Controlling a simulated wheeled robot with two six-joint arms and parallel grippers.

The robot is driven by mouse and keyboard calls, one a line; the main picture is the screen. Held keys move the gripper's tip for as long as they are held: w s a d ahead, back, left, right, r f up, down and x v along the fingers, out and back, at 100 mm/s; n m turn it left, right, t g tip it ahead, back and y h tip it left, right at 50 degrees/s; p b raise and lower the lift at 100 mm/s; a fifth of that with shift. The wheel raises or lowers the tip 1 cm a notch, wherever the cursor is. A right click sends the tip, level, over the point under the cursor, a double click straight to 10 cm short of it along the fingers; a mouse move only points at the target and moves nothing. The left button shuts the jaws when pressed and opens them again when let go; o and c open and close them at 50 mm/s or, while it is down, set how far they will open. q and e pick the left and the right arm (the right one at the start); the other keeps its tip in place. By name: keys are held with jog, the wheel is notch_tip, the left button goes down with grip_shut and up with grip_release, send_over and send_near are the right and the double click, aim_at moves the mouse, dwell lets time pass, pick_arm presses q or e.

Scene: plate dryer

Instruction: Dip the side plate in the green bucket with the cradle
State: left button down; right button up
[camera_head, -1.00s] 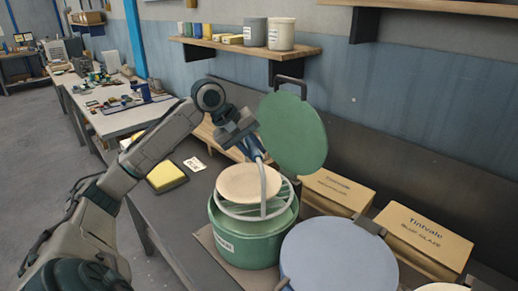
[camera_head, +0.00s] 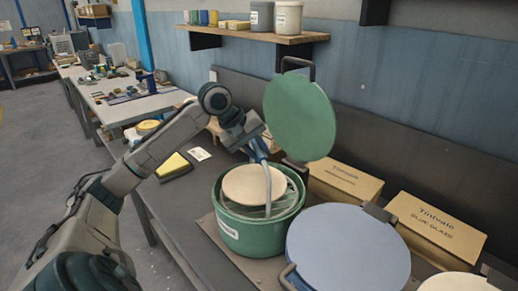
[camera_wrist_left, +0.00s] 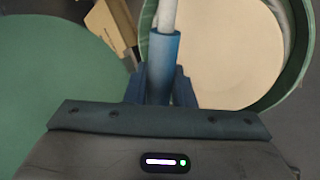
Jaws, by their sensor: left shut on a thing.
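The green bucket (camera_head: 250,236) stands on the bench with its green lid (camera_head: 298,116) tipped up behind it. The cream side plate (camera_head: 247,187) lies flat on the wire cradle (camera_head: 283,204), which is down inside the bucket mouth, around rim level or a little below. My left gripper (camera_head: 257,148) is above the bucket, shut on the blue grip of the cradle's pale upright handle. In the left wrist view the grip (camera_wrist_left: 163,62) is between the fingers, and the plate (camera_wrist_left: 235,50) shows inside the bucket rim. My right gripper is not in view.
A bucket with a blue lid (camera_head: 348,246) stands close on the right. Two cardboard boxes (camera_head: 345,182) are behind the buckets. A yellow sponge (camera_head: 173,167) and a white card (camera_head: 199,154) lie on the bench to the left. A shelf (camera_head: 250,37) with tubs is above.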

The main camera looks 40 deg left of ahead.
aim_at(260, 186)
pick_arm(q)
jog(key=shift+f+b, duration=0.75)
jog(key=shift+f, duration=1.2)
jog(key=shift+f+b, duration=0.7)
jog(key=shift+f, duration=3.2)
jog(key=shift+r, duration=0.1)
